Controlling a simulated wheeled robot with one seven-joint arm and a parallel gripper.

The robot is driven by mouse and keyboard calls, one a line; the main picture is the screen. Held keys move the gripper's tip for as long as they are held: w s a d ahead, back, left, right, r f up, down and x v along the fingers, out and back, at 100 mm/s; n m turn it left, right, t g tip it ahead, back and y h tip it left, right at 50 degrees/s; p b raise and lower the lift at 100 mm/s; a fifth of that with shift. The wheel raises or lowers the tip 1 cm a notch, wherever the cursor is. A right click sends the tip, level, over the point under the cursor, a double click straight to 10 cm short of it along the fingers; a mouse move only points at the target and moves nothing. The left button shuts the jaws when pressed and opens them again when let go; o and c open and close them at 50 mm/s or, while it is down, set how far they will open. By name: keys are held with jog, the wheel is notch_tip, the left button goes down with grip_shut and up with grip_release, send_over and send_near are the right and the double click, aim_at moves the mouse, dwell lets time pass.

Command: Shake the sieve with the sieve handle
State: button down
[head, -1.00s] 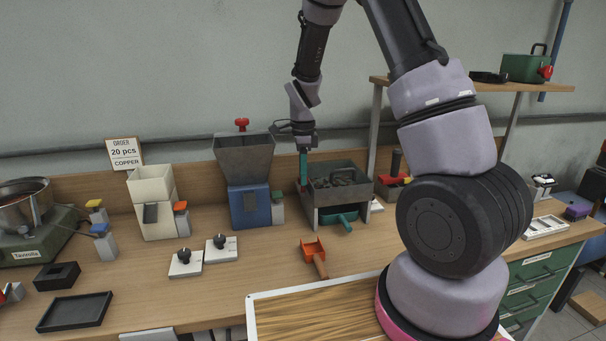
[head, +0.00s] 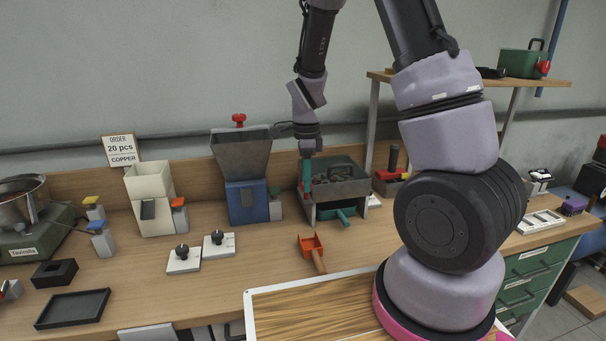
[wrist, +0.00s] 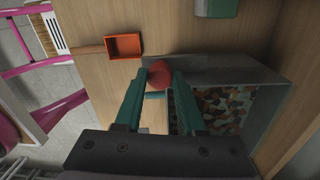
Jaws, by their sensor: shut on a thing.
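The sieve (head: 357,188) is a grey box on the bench, right of the blue hopper, with loose pieces inside. In the wrist view, its grey wall (wrist: 275,95) surrounds mixed green, brown and pale pieces. The sieve handle shows as a red rounded knob (wrist: 159,73) between the tips of my teal fingers. My gripper (head: 306,178) is at the left side of the sieve, pointing down, and shut on this handle. It also shows in the wrist view (wrist: 160,84). The fingers hide part of the handle.
A teal scoop-like part (head: 345,214) sits under the sieve's front. An orange scoop (head: 312,248) lies in front. The blue hopper (head: 246,200) stands close on the left, and a red-and-black tool (head: 392,176) is at the right. Bench space in front is partly clear.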

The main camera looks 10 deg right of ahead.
jog(key=c, duration=0.5)
grip_release()
notch_tip(320, 180, up, 11)
jog(key=shift+w, duration=0.25)
jog(key=shift+f, duration=0.1)
